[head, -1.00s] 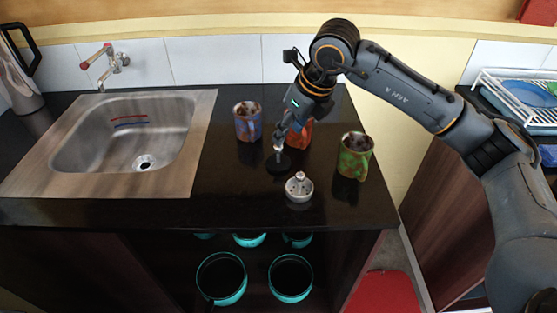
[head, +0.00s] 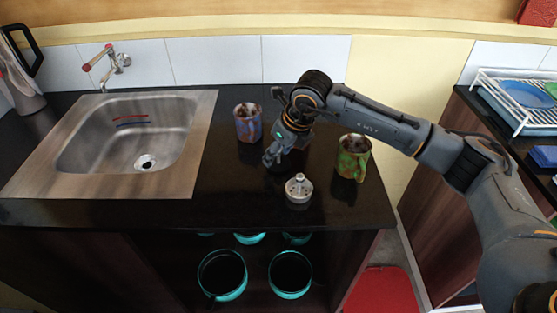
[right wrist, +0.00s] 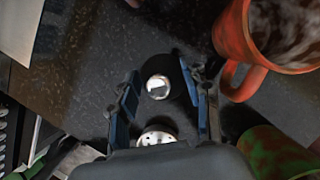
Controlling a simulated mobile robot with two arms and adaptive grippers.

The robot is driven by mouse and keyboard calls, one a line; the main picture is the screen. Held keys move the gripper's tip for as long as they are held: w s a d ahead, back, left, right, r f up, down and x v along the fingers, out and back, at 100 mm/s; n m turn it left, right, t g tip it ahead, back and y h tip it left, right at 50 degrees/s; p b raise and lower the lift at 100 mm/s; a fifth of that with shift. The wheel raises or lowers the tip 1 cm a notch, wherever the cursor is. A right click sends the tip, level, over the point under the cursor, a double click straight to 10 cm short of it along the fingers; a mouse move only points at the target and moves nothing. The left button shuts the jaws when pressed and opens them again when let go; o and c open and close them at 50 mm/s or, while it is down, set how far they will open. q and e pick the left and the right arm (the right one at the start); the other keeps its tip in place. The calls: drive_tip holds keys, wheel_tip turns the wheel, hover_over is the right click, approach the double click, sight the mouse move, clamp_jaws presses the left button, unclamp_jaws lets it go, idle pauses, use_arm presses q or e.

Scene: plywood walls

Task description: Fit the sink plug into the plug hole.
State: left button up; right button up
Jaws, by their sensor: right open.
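The sink plug, a black disc with a round metal knob (right wrist: 158,87), lies on the dark counter. In the head view my right gripper (head: 270,160) hides most of it. In the right wrist view the gripper (right wrist: 160,78) is open, with one finger on each side of the knob and gaps between. The plug hole (head: 146,162) is a ringed drain in the floor of the steel sink (head: 75,176), to the left, and is uncovered. My left gripper is not in view.
A metal strainer-like piece (head: 299,188) stands close to the gripper on its near side. A purple mug (head: 248,124), a green mug (head: 353,158) and an orange mug (right wrist: 236,40) are around it. The counter between sink and gripper is clear.

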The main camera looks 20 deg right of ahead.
clamp_jaws()
drive_tip(key=shift+r, duration=0.1)
